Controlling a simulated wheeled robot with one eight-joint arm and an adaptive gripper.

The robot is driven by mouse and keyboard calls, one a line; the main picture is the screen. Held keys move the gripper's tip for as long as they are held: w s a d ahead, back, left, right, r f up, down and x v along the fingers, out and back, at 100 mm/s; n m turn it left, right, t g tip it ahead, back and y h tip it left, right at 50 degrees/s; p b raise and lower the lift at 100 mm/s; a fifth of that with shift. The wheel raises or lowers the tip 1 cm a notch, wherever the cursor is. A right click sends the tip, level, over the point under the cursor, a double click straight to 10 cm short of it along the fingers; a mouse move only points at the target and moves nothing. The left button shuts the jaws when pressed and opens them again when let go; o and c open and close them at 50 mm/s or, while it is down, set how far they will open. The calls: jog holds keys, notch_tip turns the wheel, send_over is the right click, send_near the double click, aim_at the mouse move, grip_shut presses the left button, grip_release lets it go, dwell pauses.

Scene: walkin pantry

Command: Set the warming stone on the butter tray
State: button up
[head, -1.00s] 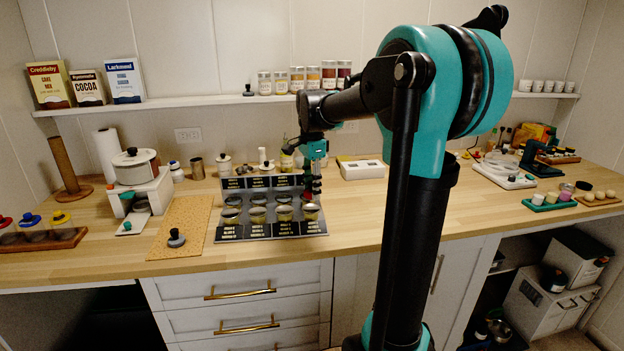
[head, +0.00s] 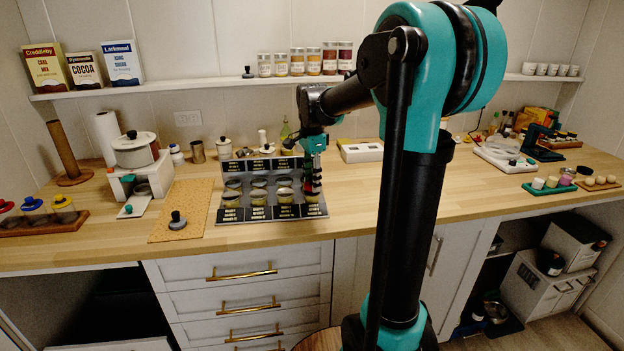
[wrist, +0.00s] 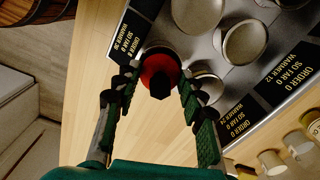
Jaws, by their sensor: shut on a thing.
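My gripper (head: 314,168) is at the right end of the black labelled rack (head: 228,216) in the head view. In the wrist view my gripper (wrist: 155,85) has its fingers around a round red piece (wrist: 160,62) with a black knob. The piece overlaps the rack's edge in that view; I cannot tell whether it touches the rack. A dark knobbed disc (head: 177,221) sits on the cork mat (head: 190,199) to the left. No thing in view is labelled as warming stone or butter tray, so I cannot tell which they are.
The rack holds several round tins (wrist: 243,42). A white box (head: 361,153) stands behind it. A green tray (head: 548,189) and a wooden board (head: 598,186) lie far right. A pot (head: 134,150) stands left. The counter right of the rack is mostly clear.

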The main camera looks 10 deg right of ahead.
jog(key=shift+f, duration=0.45)
dwell(0.6)
jog(key=o, duration=1.3)
jog(key=shift+r, duration=0.1)
notch_tip(320, 180, up, 12)
jog(key=shift+f, duration=0.1)
jog(key=shift+s, duration=0.15)
